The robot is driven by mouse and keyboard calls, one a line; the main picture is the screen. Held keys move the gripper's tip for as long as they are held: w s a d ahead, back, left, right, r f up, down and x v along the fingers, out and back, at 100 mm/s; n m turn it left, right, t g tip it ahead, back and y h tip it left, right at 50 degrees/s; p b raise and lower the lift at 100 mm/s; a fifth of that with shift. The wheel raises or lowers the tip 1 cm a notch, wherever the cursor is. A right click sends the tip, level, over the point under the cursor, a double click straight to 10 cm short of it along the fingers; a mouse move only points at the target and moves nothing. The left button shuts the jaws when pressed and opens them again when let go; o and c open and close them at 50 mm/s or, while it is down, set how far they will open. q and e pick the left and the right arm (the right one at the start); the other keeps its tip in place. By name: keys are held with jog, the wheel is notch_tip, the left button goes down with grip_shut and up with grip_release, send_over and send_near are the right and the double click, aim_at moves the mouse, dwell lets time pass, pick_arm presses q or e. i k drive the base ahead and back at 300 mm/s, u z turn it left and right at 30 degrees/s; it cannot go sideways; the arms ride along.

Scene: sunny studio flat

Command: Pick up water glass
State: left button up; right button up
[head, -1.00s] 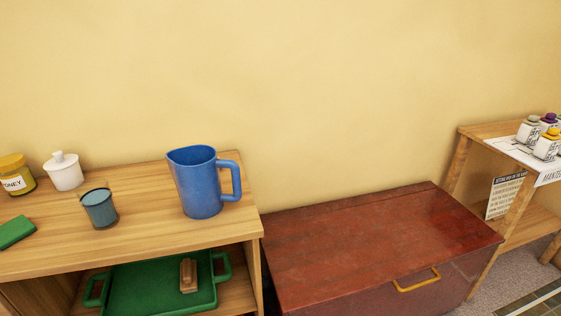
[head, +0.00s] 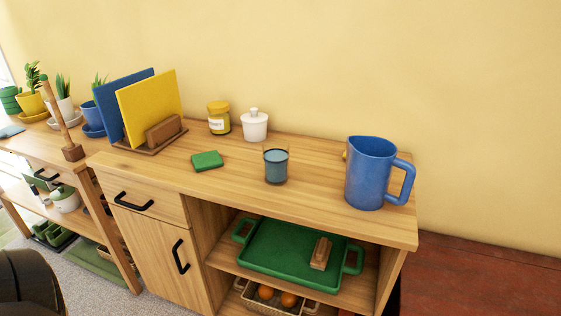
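The water glass (head: 276,167) stands upright on the wooden cabinet top (head: 235,187), near its front edge. It is clear with blue-grey contents and a bare rim at the top. Nothing touches it. Neither of my grippers shows in the head view. A dark rounded shape is at the lower left corner, and I cannot tell what it is.
A blue pitcher (head: 371,173) stands right of the glass. A green sponge (head: 207,160), a white lidded jar (head: 255,126) and a honey jar (head: 219,118) are left and behind. Cutting boards (head: 150,107) stand further left. A green tray (head: 275,254) lies on the shelf below.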

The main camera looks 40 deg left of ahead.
aim_at(275, 152)
jog(key=z, duration=0.7)
jog(key=i, duration=0.25)
jog(key=u, duration=2.15)
